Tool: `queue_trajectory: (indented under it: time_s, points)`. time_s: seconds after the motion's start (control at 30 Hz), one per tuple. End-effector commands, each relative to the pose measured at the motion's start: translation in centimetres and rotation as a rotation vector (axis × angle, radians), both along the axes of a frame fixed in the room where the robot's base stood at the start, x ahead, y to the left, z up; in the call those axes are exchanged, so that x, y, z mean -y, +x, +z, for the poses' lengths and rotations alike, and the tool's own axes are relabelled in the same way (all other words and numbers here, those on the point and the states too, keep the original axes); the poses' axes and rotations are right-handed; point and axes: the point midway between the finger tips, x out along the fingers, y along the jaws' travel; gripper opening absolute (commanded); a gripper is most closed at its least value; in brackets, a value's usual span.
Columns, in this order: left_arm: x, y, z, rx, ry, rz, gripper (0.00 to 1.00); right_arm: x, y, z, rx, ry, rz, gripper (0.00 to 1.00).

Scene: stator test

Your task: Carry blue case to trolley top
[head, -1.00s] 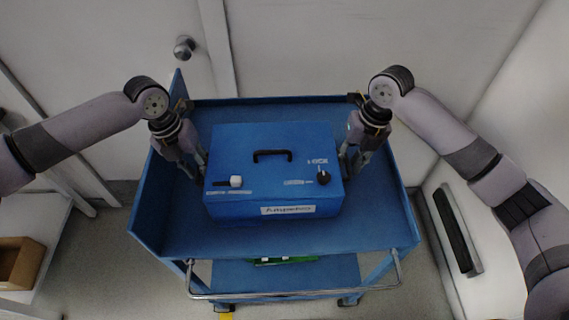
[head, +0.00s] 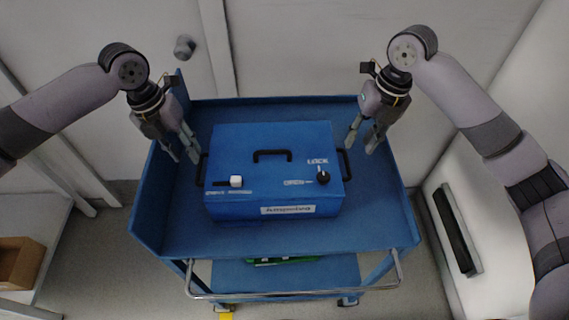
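The blue case (head: 270,185) sits flat on the top tray of the blue trolley (head: 270,242). It has a black handle on its lid, a white switch, a black knob and black side handles. My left gripper (head: 185,148) is up and left of the case, clear of its left side handle, with its fingers apart and nothing between them. My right gripper (head: 363,143) is above and right of the case's right side handle, fingers apart and empty.
The trolley's silver push bar (head: 295,295) is at the near side. A green item (head: 285,260) lies on the lower shelf. A brown box (head: 18,262) stands on a white surface at left. A wall and door are behind the trolley.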

Motion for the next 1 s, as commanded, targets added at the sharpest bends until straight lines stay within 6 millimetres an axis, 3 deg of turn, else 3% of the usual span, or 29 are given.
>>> queue_trajectory:
  time_s: [0.1,0.23,0.87,1.0]
  points:
    - [0.0,0.0,0.0,0.0,0.0,0.0,0.29,0.4,0.1,2.1,0.003,-0.001,0.0,0.29]
    - [0.0,0.0,0.0,0.0,0.0,0.0,0.29,0.7,0.0,3.5,0.001,-0.001,0.001,0.29]
    - [0.0,0.0,0.0,0.0,0.0,0.0,0.29,0.8,0.0,4.1,0.0,-0.001,0.0,0.29]
    - [0.0,0.0,1.8,0.001,0.0,0.0,0.29,0.8,0.0,5.8,0.0,-0.001,0.0,0.29]
